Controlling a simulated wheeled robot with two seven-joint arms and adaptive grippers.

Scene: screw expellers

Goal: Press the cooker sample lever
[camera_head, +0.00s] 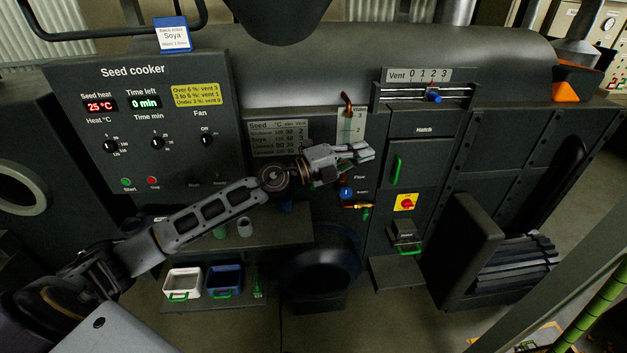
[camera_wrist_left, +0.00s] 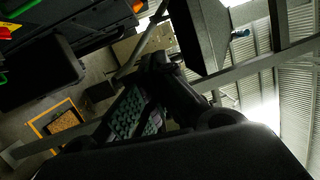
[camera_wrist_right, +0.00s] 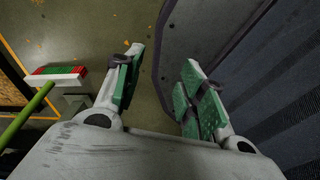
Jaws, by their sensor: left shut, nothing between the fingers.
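The seed cooker panel (camera_head: 150,130) stands on the left of the head view. No label there clearly names the sample lever. Below the hatch is a small dark box (camera_head: 403,231) with a green bar (camera_head: 408,250) at its base. A small yellow-orange lever (camera_head: 357,206) sits below a blue knob (camera_head: 345,193), left of the hatch. My left gripper (camera_head: 362,152) is shut and empty in front of the machine, above the knob and left of the green hatch handle (camera_head: 397,168). My right gripper (camera_wrist_right: 162,82) is open and empty, seen only in the right wrist view.
A vent slider (camera_head: 433,97) is at top right, with a red and yellow switch (camera_head: 406,202) below the hatch. A white bin (camera_head: 183,283) and a blue bin (camera_head: 224,281) sit on a low shelf.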

